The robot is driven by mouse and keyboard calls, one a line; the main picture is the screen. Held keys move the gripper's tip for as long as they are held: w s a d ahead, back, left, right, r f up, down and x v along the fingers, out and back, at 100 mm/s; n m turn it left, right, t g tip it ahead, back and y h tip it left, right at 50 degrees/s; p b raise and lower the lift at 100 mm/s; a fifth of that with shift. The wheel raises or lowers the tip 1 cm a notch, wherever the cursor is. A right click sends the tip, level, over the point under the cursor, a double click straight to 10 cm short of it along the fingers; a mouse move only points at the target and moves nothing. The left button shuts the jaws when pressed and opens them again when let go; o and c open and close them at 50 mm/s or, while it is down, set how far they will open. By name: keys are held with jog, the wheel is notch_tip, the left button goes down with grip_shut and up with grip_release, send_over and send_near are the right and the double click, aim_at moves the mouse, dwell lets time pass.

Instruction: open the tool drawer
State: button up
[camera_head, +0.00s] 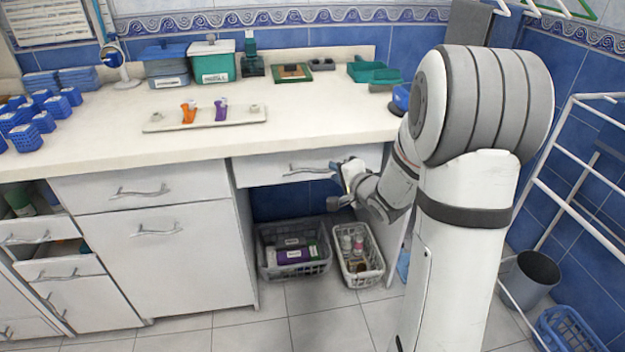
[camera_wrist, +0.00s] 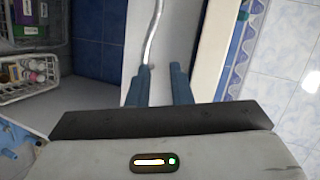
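A wide white drawer (camera_head: 262,171) sits under the countertop in the middle of the head view, and it looks shut. Its curved metal handle (camera_head: 305,169) runs sideways along the front. My gripper (camera_head: 336,167) is at the right end of this handle. In the wrist view, my gripper (camera_wrist: 160,70) has its two blue fingers apart, pointing at the white drawer front (camera_wrist: 180,25). The metal handle (camera_wrist: 151,38) reaches down to the left fingertip; I cannot tell whether they touch. No label shows on the drawer.
A white rack (camera_head: 565,200) and a dark bin (camera_head: 529,279) stand at right. The floor in front is clear.

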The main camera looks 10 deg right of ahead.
aim_at(318, 171)
jog(key=w+a+f, duration=0.1)
jog(key=w, duration=0.1)
jog(key=w+a+f+m+y+b, duration=0.1)
jog(key=w, duration=0.2)
jog(key=w+a+f+y+b, duration=0.1)
jog(key=w+a+f, duration=0.1)
jog(key=shift+w+t, duration=0.3)
jog(key=shift+t, duration=0.1)
jog(key=shift+c, duration=0.2)
grip_shut()
